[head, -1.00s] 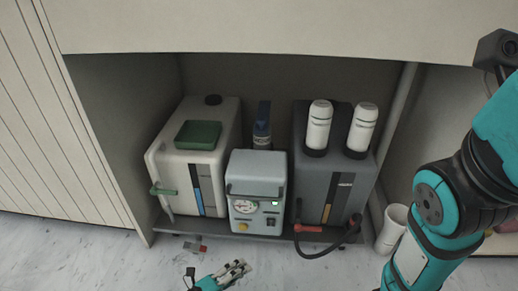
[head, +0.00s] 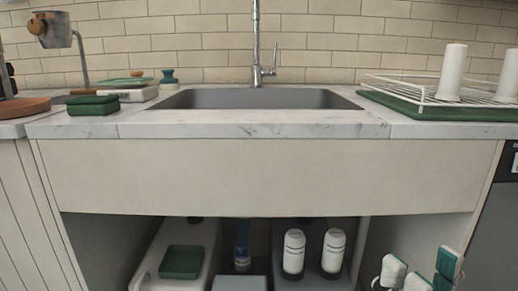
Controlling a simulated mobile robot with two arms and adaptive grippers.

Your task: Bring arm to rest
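My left gripper is not in view.
A sink (head: 260,98) with a tall faucet (head: 257,45) is set in the marble counter (head: 250,131). A dish rack (head: 425,90) with white cups stands at right.

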